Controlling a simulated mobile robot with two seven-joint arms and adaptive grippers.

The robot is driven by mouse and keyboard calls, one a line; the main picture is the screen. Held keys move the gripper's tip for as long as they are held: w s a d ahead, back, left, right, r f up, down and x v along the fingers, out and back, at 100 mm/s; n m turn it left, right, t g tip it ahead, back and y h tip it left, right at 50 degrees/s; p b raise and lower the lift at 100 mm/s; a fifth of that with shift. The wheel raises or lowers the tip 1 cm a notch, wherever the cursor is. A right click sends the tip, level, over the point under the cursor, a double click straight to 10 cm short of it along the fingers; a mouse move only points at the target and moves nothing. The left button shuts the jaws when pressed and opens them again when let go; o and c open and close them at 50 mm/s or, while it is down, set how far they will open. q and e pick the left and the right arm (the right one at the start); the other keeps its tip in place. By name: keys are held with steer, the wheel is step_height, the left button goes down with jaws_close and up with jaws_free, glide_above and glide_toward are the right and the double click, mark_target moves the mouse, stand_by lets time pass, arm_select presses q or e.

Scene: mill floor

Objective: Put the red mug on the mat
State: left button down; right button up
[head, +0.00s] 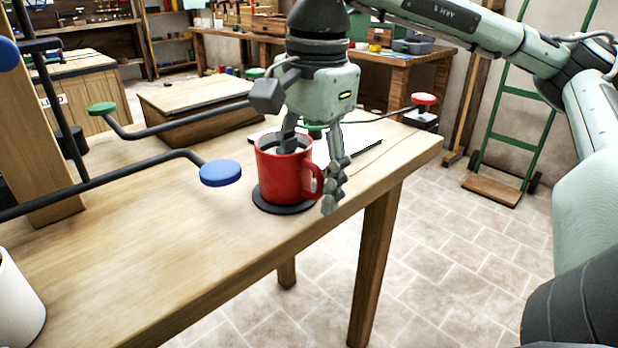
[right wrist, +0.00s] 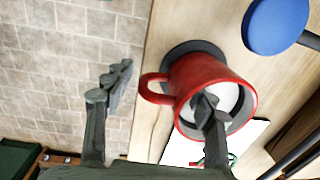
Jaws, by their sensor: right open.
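The red mug (head: 285,178) stands upright on the dark round mat (head: 265,205) near the table's front edge. Its handle points right. The mug's pale inside shows in the right wrist view (right wrist: 235,95), with the mat's edge (right wrist: 190,49) beyond its base. My right gripper (head: 309,172) is open and straddles the mug's wall on the handle side. One finger reaches into the mug. The other hangs outside, past the handle, and looks apart from it. My left gripper is not in view.
Black rods with a blue disc (head: 221,172) and a green disc (head: 102,109) reach over the table (head: 150,250) left of the mug. A white sheet (head: 362,143) lies behind the mug. A white container (head: 18,305) stands at lower left.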

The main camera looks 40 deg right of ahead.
step_height(320, 180, up, 7)
steer(key=shift+s+f+p, duration=0.1)
steer(key=shift+s+p, duration=0.05)
steer(key=shift+p, duration=0.2)
steer(key=r+p, duration=0.1)
steer(key=r, duration=0.4)
steer(key=shift+s, duration=0.2)
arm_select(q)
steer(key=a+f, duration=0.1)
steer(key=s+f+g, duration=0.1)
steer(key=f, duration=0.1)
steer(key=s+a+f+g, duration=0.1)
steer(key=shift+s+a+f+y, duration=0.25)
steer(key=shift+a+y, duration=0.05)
arm_select(e)
steer(key=shift+r, duration=0.15)
steer(key=shift+c, duration=0.5)
stand_by(0.6)
